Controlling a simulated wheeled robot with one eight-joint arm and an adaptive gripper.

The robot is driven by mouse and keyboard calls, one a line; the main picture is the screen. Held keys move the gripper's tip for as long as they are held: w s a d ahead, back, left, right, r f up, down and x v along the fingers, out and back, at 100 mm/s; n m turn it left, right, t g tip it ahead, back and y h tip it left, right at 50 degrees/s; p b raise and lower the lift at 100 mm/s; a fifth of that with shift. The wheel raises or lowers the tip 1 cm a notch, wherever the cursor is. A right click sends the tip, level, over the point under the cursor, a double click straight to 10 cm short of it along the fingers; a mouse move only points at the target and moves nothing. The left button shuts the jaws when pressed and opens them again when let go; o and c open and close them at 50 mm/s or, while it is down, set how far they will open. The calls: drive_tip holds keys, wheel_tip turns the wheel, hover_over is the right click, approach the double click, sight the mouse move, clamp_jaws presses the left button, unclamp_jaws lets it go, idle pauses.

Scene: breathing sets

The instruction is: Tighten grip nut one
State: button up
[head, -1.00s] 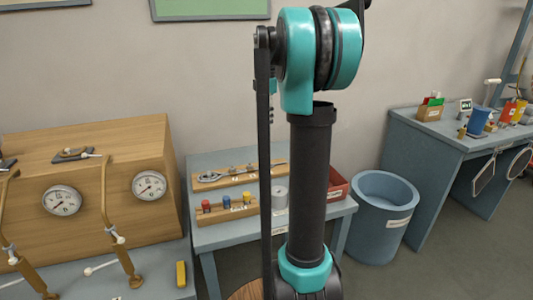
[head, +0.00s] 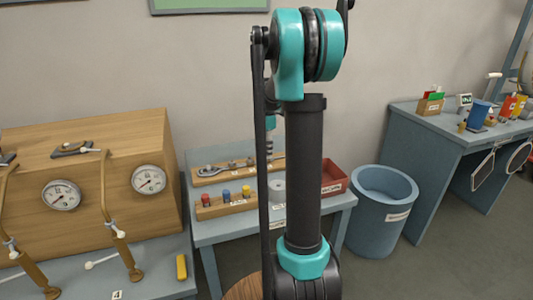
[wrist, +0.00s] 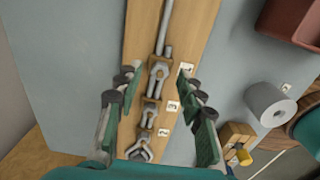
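My gripper (wrist: 158,88) is open and empty in the wrist view, its two fingers on either side of a wooden tool board (wrist: 195,30). Grey metal spanners (wrist: 165,28) lie along the board, with open jaws and small numbered tags beside them. The gripper appears above them, not closed on any. In the head view the board (head: 202,182) lies on the small table, partly hidden by my arm. The breathing sets at left have tan hoses (head: 104,190) with pale fittings (head: 115,231) low on them. I cannot tell which fitting is grip nut one.
A wooden cabinet with gauges (head: 149,180) stands left. A block with red, blue and yellow pieces (head: 226,206) sits in front of the board. A red bin (head: 335,178), grey roll (wrist: 268,103) and blue barrel (head: 380,215) lie to the right.

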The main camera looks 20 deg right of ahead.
drive_tip(key=shift+f, duration=0.75)
drive_tip(key=shift+c, duration=0.4)
clamp_jaws()
